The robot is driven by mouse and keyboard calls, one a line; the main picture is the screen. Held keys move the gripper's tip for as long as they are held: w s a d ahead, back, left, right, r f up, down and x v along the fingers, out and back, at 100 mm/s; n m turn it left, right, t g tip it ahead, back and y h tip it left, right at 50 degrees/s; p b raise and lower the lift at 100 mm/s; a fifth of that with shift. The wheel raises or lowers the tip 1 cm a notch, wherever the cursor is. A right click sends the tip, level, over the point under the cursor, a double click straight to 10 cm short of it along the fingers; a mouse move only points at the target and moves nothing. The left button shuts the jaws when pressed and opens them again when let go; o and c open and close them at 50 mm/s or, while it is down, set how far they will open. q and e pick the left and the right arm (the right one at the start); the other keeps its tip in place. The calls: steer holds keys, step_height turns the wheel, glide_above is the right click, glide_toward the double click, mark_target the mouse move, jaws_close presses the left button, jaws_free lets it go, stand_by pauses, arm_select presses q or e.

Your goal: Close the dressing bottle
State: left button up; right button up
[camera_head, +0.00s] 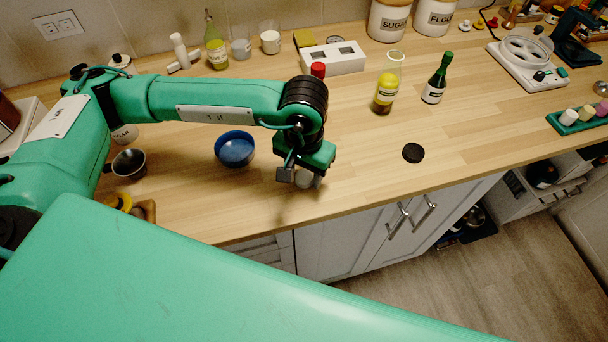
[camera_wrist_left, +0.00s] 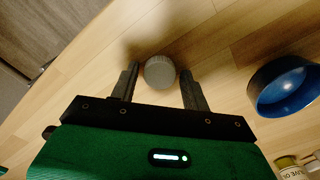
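A round grey cap (camera_wrist_left: 159,73) lies on the wood beneath my left gripper (camera_wrist_left: 160,72); in the head view the cap (camera_head: 304,178) is partly hidden by the gripper (camera_head: 306,182). The left fingers are open on both sides of the cap, with small gaps. A flat black disc (camera_head: 413,152) lies on the counter to the right. My right gripper is not in view.
A blue bowl (camera_head: 235,149) stands left of my left gripper. A dark green bottle (camera_head: 437,80) stands right of the clear bottle. A white box (camera_head: 334,58) and jars (camera_head: 388,20) are behind. The wood around the black disc is clear.

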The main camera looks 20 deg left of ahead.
mark_target(304, 176)
arm_select(q)
steer(key=c, duration=0.7)
steer(key=shift+r, duration=0.15)
steer(key=shift+r, duration=0.25)
step_height(304, 176, up, 19)
steer(key=b, duration=0.3)
steer(key=shift+r, duration=0.15)
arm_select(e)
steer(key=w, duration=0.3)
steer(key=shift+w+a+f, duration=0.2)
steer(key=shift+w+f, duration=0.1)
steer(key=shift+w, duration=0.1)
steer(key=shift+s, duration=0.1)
